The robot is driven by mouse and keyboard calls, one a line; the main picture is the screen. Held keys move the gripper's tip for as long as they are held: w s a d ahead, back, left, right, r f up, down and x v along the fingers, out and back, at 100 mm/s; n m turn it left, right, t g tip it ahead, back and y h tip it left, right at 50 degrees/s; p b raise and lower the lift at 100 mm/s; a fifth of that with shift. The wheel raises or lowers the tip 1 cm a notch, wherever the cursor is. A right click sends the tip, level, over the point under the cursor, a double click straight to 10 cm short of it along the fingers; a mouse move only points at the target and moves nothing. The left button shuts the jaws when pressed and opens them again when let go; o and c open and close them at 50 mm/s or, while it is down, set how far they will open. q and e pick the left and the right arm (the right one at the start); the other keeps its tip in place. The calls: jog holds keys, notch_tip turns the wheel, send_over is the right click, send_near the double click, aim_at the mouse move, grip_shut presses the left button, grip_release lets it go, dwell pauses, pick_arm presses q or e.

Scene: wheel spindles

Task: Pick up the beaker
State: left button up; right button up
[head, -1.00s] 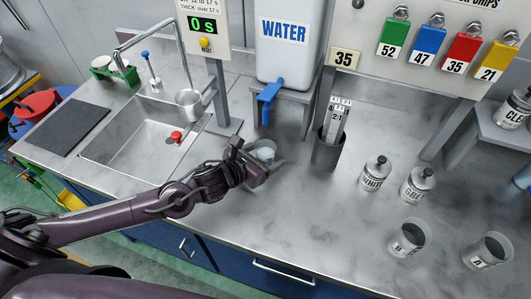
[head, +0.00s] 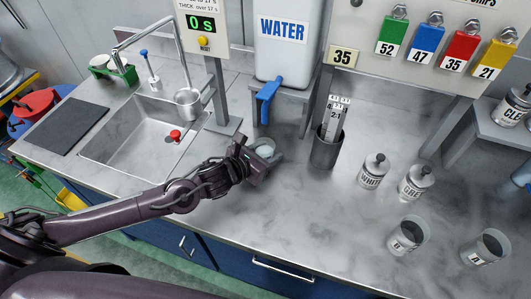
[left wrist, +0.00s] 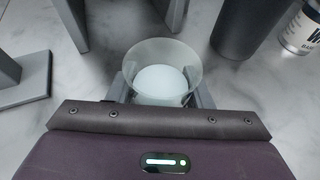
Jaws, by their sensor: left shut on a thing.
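The beaker (left wrist: 161,58) is a clear, wide-mouthed vessel with a pale, whitish round area inside. In the left wrist view it sits upright between the two fingers of my left gripper (left wrist: 160,92), which is shut on it. In the head view the beaker (head: 265,146) shows small at the end of my left arm, partly hidden by the left gripper (head: 268,157). It is on or just above the counter, below and in front of the water tank's tap; I cannot tell whether it touches the counter. My right gripper is not in view.
A water tank (head: 289,42) with a blue tap (head: 268,90) stands on a grey stand behind. A dark grey holder (head: 325,151) is to the right. Bottles and two grey cups stand farther right. A sink (head: 140,136) is at left. The front middle counter is clear.

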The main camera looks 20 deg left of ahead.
aim_at(270, 143)
pick_arm(q)
jog(key=shift+r, duration=0.15)
jog(key=shift+r, duration=0.2)
jog(key=r, duration=0.1)
jog(key=r+b, duration=0.1)
jog(key=shift+s+a+r, duration=0.15)
jog(key=shift+s+r, duration=0.05)
jog(key=shift+r, duration=0.1)
jog(key=s+a+b, duration=0.1)
jog(key=s+a, duration=0.1)
jog(key=s, duration=0.3)
jog(key=s+a+b, duration=0.1)
jog(key=s+a, duration=0.1)
jog(key=s, duration=0.3)
jog(key=s+a+b, duration=0.1)
jog(key=s+a, duration=0.1)
jog(key=s, duration=0.3)
jog(key=shift+a, duration=0.15)
jog(key=shift+s+a+r, duration=0.1)
jog(key=shift+s+a, duration=0.25)
jog(key=shift+s, duration=0.15)
jog(key=shift+w, duration=0.1)
